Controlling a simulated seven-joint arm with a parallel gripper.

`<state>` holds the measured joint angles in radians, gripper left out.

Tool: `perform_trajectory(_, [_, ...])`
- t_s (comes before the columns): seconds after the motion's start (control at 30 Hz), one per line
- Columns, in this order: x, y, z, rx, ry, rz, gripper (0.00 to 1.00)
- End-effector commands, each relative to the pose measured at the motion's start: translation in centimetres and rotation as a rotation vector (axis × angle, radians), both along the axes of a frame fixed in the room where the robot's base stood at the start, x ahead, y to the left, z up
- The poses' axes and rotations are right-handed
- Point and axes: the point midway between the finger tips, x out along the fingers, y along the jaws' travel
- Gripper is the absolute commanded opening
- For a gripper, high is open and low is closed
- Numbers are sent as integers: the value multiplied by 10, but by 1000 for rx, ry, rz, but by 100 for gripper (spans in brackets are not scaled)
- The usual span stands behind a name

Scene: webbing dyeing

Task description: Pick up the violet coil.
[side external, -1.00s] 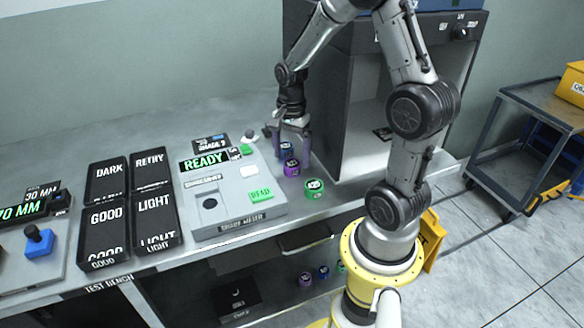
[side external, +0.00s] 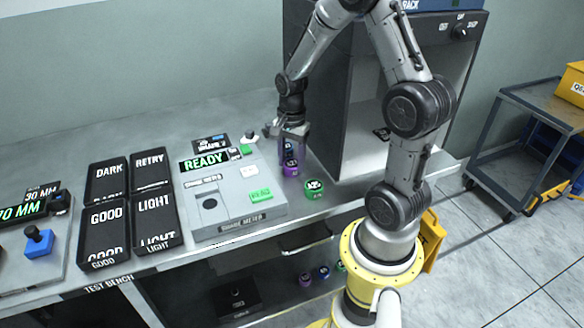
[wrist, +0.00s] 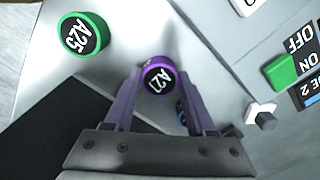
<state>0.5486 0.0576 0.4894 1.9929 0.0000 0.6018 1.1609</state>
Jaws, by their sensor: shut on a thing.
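The violet coil (side external: 290,170) is at the right of the bench, beside the meter box. In the wrist view the violet coil (wrist: 158,77), its dark top marked A21, sits between my fingertips. My gripper (wrist: 157,84) is shut on it, with one finger on each side. In the side view my gripper (side external: 293,150) reaches down from above and partly covers the coil. I cannot tell whether the coil is clear of the bench. A blue coil (wrist: 181,112) is close by, mostly hidden behind the right finger in the wrist view.
The shade meter (side external: 235,192) is to the left and a tall grey cabinet (side external: 332,110) to the right. Several dark trays (side external: 103,218) lie further left.

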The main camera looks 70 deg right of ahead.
Motion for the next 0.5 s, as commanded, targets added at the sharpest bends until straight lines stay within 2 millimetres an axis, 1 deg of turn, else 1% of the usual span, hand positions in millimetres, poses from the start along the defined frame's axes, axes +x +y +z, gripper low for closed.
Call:
perform_trajectory(0.27, [0,0,3,-1,-2,0,2])
perform_trajectory(0.43, [1,-1,17,-3,-4,0,2])
perform_trajectory(0.5, [1,-1,27,-4,-6,0,2])
